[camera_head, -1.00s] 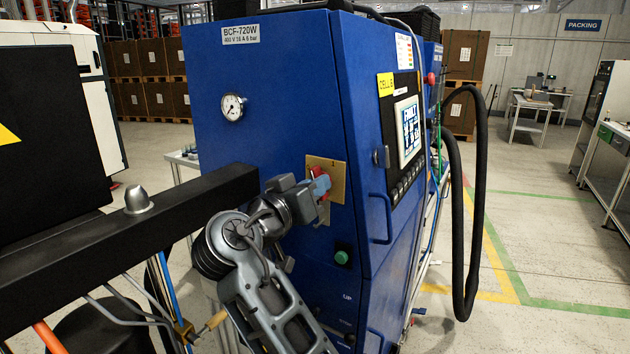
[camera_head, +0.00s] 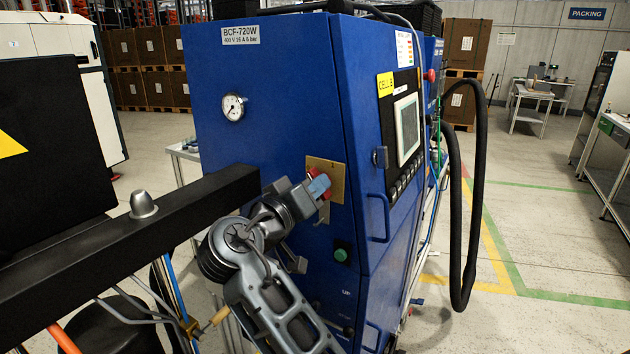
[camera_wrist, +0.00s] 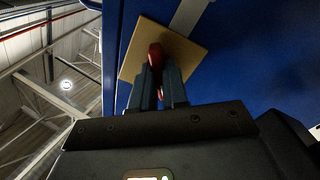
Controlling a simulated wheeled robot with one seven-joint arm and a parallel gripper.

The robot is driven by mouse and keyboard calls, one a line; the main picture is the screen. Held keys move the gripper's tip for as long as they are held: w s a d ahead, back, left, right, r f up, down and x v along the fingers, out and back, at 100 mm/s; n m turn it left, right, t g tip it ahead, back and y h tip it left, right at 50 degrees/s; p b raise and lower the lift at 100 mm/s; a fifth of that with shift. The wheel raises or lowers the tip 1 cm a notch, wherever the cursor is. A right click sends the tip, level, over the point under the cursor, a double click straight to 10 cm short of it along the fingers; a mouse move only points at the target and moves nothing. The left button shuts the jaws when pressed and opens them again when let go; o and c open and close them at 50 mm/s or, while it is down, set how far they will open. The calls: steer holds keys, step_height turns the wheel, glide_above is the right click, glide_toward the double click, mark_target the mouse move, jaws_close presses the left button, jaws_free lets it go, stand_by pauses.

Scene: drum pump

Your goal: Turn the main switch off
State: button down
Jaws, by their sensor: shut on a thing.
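The main switch is a red handle (camera_head: 325,180) on a yellow-brown plate (camera_head: 338,170) on the blue cabinet's side. My gripper (camera_head: 318,187) is at the plate, its fingers shut on the red handle. In the wrist view the red handle (camera_wrist: 156,55) stands between the two grey fingers of my gripper (camera_wrist: 158,84), in front of the plate (camera_wrist: 190,50). The fingers hide part of the handle. The cabinet's screen (camera_head: 407,128) is grey and blank.
The blue cabinet (camera_head: 270,70) carries a gauge (camera_head: 233,107), a green button (camera_head: 341,255) and a door handle (camera_head: 380,218). A black beam (camera_head: 130,235) crosses the left front. A black hose (camera_head: 470,200) hangs at the right. Open floor (camera_head: 550,235) lies beyond it.

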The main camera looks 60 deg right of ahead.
steer(key=shift+n, duration=0.3)
steer(key=n, duration=0.4)
stand_by(0.4)
steer(key=shift+n, duration=0.5)
steer(key=n, duration=0.3)
